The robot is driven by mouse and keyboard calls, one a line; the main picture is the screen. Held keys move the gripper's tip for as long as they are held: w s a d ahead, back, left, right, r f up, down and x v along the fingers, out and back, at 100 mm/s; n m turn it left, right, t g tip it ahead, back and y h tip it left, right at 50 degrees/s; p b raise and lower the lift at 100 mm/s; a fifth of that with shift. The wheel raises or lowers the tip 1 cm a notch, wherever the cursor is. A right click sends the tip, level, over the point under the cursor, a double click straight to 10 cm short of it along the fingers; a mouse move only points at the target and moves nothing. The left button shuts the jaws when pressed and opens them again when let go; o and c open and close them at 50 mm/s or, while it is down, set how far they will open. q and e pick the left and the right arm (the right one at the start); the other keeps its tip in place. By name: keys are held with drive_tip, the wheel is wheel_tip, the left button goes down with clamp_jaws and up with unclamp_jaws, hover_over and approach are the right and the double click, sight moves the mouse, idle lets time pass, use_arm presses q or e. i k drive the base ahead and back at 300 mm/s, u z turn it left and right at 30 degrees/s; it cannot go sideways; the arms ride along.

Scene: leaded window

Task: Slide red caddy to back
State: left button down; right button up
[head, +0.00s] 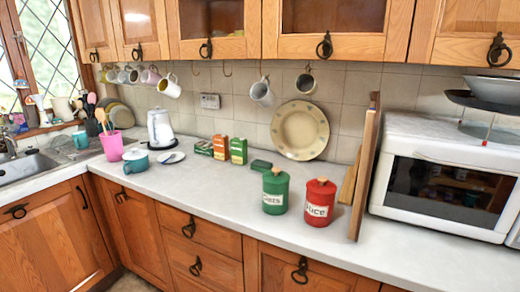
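The red caddy (319,203) stands upright on the worktop, near the front edge, right of centre in the head view. It has a red lid with a small knob and a white label, only partly legible. A green caddy (275,191) of similar shape stands close on its left. Bare worktop (327,171) lies behind the red caddy, up to the tiled wall. Neither of my grippers shows in the head view.
Wooden boards (364,165) lean upright just right of the red caddy, beside a white microwave (445,178). A cream plate (300,131) leans on the wall behind. A small dark green box (261,166) and several cartons (238,151) stand further left.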

sight(318, 210)
drive_tip(key=u, duration=1.65)
drive_tip(key=i, duration=2.55)
drive_tip(key=z, duration=3.15)
drive_tip(key=i, duration=0.5)
drive_tip(key=u, duration=0.05)
